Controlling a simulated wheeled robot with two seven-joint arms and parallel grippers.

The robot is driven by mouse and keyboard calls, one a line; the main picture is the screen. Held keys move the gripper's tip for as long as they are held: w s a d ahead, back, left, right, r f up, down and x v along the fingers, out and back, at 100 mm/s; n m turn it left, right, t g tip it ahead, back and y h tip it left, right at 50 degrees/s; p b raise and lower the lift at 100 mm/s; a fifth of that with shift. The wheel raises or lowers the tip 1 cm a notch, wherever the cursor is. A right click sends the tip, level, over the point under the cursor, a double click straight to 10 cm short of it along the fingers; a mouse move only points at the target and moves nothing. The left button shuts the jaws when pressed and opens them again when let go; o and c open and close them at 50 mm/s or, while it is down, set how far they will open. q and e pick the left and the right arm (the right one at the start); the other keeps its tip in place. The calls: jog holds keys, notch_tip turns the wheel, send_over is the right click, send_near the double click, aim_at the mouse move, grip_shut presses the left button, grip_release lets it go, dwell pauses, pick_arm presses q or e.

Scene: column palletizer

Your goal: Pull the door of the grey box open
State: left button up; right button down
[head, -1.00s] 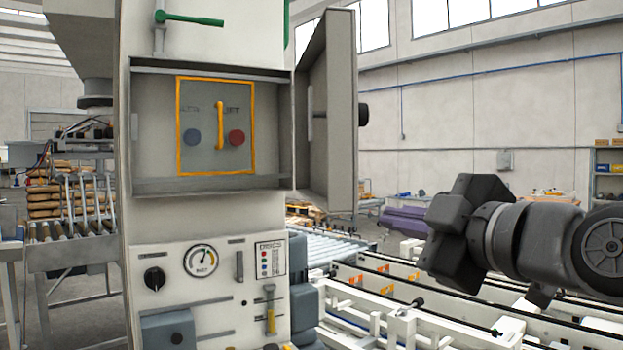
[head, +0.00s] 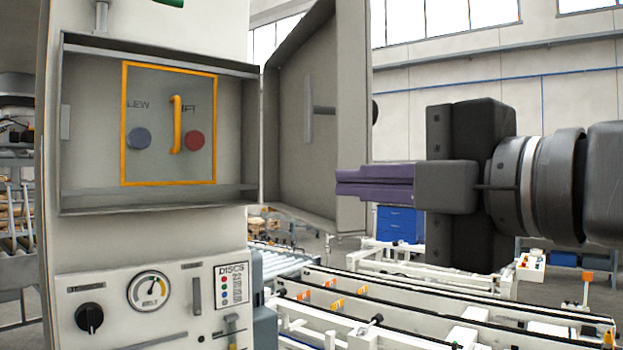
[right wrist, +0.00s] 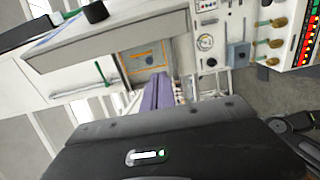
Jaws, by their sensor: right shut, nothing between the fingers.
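The grey box (head: 85,190) is set in the white cabinet on the left of the head view. Its door (head: 290,110) stands wide open on the right side, with a dark knob (head: 375,111) on its outer face. Inside is a panel framed in orange (head: 169,183) with a yellow handle, a blue button and a red button. My right gripper (head: 340,183), with purple fingers, is shut and empty, in front of the door's lower part in the picture. I cannot tell whether it touches the door. The fingers (right wrist: 155,93) also show in the right wrist view. My left gripper is out of view.
Below the box is a control panel with a dial (head: 149,291), a black knob (head: 89,317) and a label plate. White conveyor frames (head: 420,300) run at the lower right. A blue drawer unit (head: 399,223) stands farther back.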

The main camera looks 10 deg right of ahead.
jog(key=w+p, duration=0.3)
jog(key=w, duration=0.4)
jog(key=shift+w+r+p, duration=0.2)
jog(key=shift+r+p, duration=0.05)
jog(key=shift+p, duration=0.05)
dwell(0.6)
jog(key=shift+d, duration=0.1)
